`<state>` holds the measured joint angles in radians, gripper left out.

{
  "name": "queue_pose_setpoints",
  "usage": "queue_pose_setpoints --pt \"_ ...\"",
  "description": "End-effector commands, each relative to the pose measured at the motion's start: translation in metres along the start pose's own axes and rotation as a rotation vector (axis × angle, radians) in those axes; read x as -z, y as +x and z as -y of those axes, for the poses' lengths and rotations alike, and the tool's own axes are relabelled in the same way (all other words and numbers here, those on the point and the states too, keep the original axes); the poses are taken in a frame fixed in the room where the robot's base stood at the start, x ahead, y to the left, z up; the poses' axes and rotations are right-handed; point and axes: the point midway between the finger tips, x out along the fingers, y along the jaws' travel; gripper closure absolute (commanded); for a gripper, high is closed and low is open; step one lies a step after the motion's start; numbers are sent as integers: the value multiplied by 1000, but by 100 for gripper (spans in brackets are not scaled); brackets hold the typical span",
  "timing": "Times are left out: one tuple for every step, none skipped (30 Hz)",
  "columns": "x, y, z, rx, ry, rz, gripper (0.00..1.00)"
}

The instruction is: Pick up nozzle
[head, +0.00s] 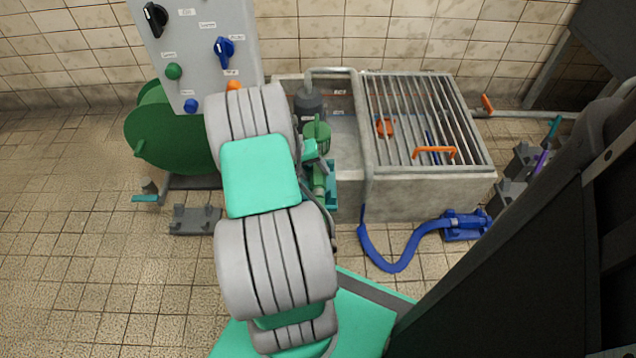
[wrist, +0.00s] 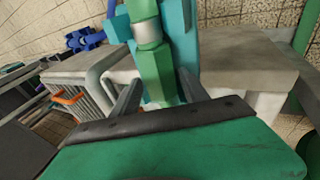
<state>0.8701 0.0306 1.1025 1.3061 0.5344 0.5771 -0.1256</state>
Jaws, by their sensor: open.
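A green nozzle-like fitting with a grey band (wrist: 150,62) stands in front of my gripper in the wrist view, against a teal holder (wrist: 181,35). My gripper (wrist: 160,92) is open, with one finger on each side of the fitting's near end. I cannot tell whether either finger touches it. In the head view, the green fitting (head: 319,178) and teal holder (head: 332,187) show just right of my arm, beside the basin. My gripper is mostly hidden by my arm there. A blue fitting on a blue hose (head: 463,221) lies further right.
A concrete basin (head: 430,193) with a metal grating (head: 415,110) and orange handle (head: 435,150) stands close to the right. A grey control panel (head: 195,50) and green reel (head: 165,135) stand left. Tiled floor (head: 80,260) at the left front is clear.

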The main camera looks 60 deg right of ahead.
Motion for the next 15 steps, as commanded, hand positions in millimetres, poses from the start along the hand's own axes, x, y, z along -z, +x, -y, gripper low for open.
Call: queue_pose_setpoints --pt "1 4 0 1 1 -3 48" --pt "2 4 0 1 1 -4 48" --pt "2 2 0 1 1 -4 48" --pt "2 2 -1 1 1 -5 48" --pt "2 2 -1 1 1 -4 48" --pt "2 2 -1 1 1 -4 48" --pt "2 2 -1 1 1 -4 49" --pt "2 2 -1 1 1 -4 52" --pt "2 2 -1 1 1 -4 55" --pt "2 2 0 1 1 -4 58" --pt "2 2 0 1 1 -4 60" --pt "2 2 0 1 1 -4 63" --pt "2 2 0 1 1 -4 66" --pt "2 2 0 1 1 -4 68" --pt "2 2 0 1 1 -4 72"
